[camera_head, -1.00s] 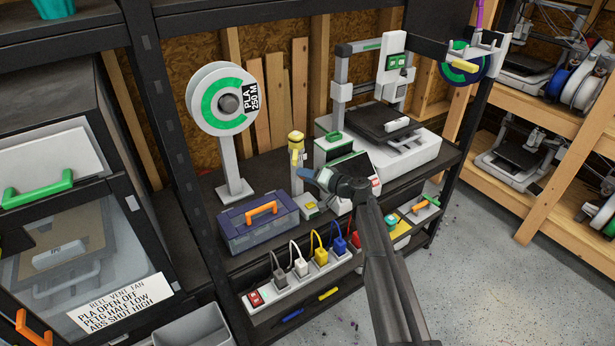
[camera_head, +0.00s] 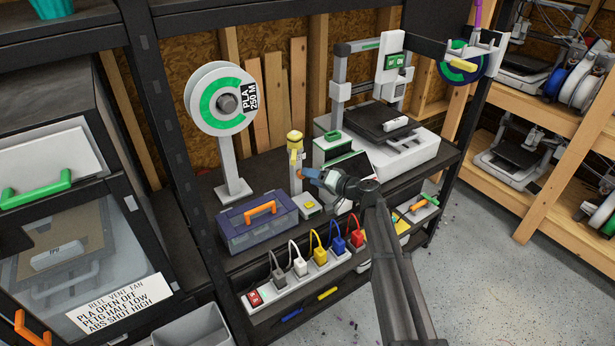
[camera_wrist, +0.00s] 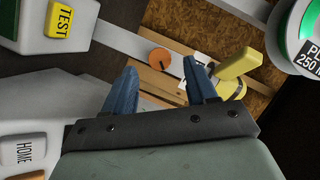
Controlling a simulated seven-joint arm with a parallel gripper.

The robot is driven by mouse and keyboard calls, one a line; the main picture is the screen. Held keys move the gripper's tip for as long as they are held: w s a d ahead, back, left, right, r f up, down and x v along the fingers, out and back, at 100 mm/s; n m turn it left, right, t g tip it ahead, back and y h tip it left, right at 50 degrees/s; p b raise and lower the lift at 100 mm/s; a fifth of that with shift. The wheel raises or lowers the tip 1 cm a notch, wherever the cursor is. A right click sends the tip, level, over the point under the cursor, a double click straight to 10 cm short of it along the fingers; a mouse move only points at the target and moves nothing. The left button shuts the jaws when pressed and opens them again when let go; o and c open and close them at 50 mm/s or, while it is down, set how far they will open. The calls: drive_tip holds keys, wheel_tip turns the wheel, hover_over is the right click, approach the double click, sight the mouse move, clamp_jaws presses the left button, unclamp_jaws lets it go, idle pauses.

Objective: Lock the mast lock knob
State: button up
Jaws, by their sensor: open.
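The orange round knob (camera_wrist: 159,59) shows between my fingertips in the wrist view, on the grey mast strip. In the head view a small orange part (camera_head: 300,172) of it shows on the short post with the yellow top (camera_head: 295,140). My gripper (camera_head: 311,174) is just to the right of this post, its blue fingers pointing left at the knob. In the wrist view my gripper (camera_wrist: 160,68) is open and empty, one finger to each side of the knob. I cannot tell how far the tips are from it, nor how the knob is turned.
A yellow part (camera_wrist: 238,64) sits close beyond the right finger in the wrist view. A TEST button (camera_wrist: 65,19) and a HOME button (camera_wrist: 17,153) are at left. A blue toolbox (camera_head: 258,222), a spool (camera_head: 222,98) and a power strip with plugs (camera_head: 292,284) surround the post.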

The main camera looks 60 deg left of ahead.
drive_tip(key=v, duration=1)
drive_tip(key=shift+d, duration=0.3)
drive_tip(key=shift+w+r, duration=0.1)
drive_tip(key=shift+w, duration=0.05)
